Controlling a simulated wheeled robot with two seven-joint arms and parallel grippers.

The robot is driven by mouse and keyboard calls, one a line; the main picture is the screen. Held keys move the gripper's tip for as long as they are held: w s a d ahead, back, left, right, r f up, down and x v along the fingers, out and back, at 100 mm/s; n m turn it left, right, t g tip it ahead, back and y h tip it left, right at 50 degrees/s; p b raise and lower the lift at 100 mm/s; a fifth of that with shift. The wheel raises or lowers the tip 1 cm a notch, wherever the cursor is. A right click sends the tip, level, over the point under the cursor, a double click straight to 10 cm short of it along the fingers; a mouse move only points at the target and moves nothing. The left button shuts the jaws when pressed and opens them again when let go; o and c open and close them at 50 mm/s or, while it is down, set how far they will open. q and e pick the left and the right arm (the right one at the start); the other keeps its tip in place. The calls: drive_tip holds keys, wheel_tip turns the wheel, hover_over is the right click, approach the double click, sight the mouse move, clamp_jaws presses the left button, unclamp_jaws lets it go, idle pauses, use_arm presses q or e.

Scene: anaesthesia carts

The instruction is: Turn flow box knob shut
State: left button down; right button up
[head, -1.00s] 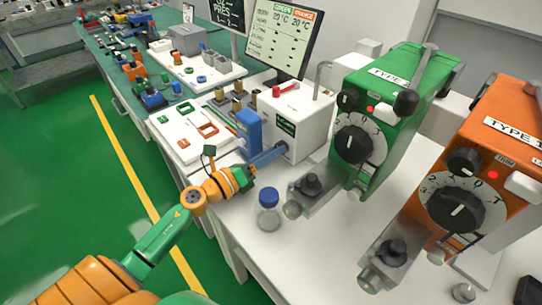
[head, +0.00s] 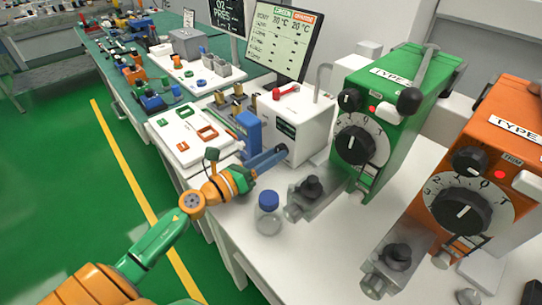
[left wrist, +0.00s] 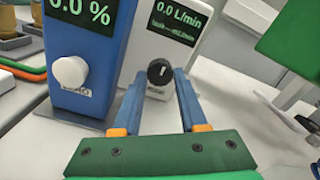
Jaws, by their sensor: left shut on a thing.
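The flow box (head: 302,122) is a white box on the white table, left of the green vaporizer. In the left wrist view the flow box (left wrist: 172,33) has a dark screen reading 0.0 L/min. Its black knob (left wrist: 160,72) with a white mark sits below the screen, between the blue fingertips of my left gripper (left wrist: 159,76), which is shut on it. My right gripper is not in view.
A blue box (left wrist: 85,50) with a white knob and a % screen stands just left. A blue-capped bottle (head: 268,213) stands in front. The green (head: 385,115) and orange (head: 480,180) vaporizers are on the right. A white tray (head: 180,150) lies to the left.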

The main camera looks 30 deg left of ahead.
use_arm(q)
drive_tip(key=shift+c, duration=2.2)
unclamp_jaws()
drive_tip(key=b+v, duration=0.2)
drive_tip(key=v, duration=0.4)
drive_tip(key=shift+f, duration=0.15)
drive_tip(key=shift+s+a, duration=0.2)
drive_tip(key=shift+s, duration=0.25)
